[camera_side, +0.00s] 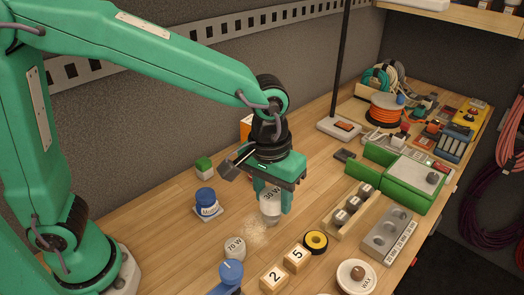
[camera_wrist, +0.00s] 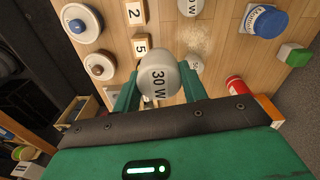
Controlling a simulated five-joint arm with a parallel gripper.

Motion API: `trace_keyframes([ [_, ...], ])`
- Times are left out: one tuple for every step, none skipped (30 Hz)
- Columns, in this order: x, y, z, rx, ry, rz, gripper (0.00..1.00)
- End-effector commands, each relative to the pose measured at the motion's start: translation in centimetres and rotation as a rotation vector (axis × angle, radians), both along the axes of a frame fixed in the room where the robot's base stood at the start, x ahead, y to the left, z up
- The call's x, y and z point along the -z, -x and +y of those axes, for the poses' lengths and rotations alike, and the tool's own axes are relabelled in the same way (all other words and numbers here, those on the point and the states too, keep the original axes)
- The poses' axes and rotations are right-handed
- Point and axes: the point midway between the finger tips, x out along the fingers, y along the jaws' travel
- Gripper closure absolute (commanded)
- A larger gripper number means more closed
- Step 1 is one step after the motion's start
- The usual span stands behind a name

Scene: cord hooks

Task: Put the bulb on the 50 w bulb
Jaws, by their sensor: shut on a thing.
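My gripper (camera_side: 273,197) is shut on a pale grey bulb marked 30 W (camera_side: 270,191); it also shows between the fingers in the wrist view (camera_wrist: 158,82). Another pale bulb shape (camera_side: 270,213) shows just below the held one; in the wrist view it is partly hidden behind it (camera_wrist: 193,62), and only part of its mark can be read. I cannot tell whether the two touch. A bulb marked 70 W (camera_side: 235,246) stands nearer the side camera, left of the gripper; a bulb at the wrist view's top edge (camera_wrist: 190,7) is cut off.
A pale granular patch (camera_side: 256,232) lies near the bulbs. Number blocks 2 (camera_side: 273,278) and 5 (camera_side: 297,258), a yellow-black roll (camera_side: 315,241) and a wooden rack with metal balls (camera_side: 350,209) stand to the right. A blue jar (camera_side: 206,200) and green-topped block (camera_side: 203,168) stand left.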

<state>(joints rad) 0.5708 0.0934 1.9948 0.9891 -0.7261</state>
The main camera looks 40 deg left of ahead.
Motion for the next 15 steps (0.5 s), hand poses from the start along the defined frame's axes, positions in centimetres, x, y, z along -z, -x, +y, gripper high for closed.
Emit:
trace_keyframes([
  [0.0,0.2,0.0,-0.001,0.0,0.0,0.82],
  [0.0,0.2,0.1,-0.001,0.0,0.0,0.82],
  [0.0,0.2,0.1,-0.002,0.0,0.0,0.82],
  [0.0,0.2,0.1,-0.002,0.0,0.0,0.82],
  [0.0,0.2,0.1,-0.002,0.0,0.0,0.82],
  [0.0,0.2,0.1,-0.002,0.0,0.0,0.82],
  [0.1,0.1,0.2,-0.002,0.0,0.0,0.82],
  [0.1,0.0,0.2,-0.002,0.0,0.0,0.82],
  [0.2,-0.1,0.3,-0.002,-0.001,0.0,0.82],
  [0.4,-0.3,0.5,-0.003,-0.001,0.0,0.82],
  [0.5,-0.5,0.6,-0.004,-0.001,-0.001,0.82],
  [0.7,-0.7,0.9,-0.005,-0.001,-0.002,0.82],
  [0.9,-1.0,1.1,-0.005,-0.001,-0.002,0.82],
  [1.1,-1.2,1.3,-0.005,-0.002,-0.001,0.82],
  [1.5,-1.6,1.7,-0.006,-0.003,-0.001,0.82],
])
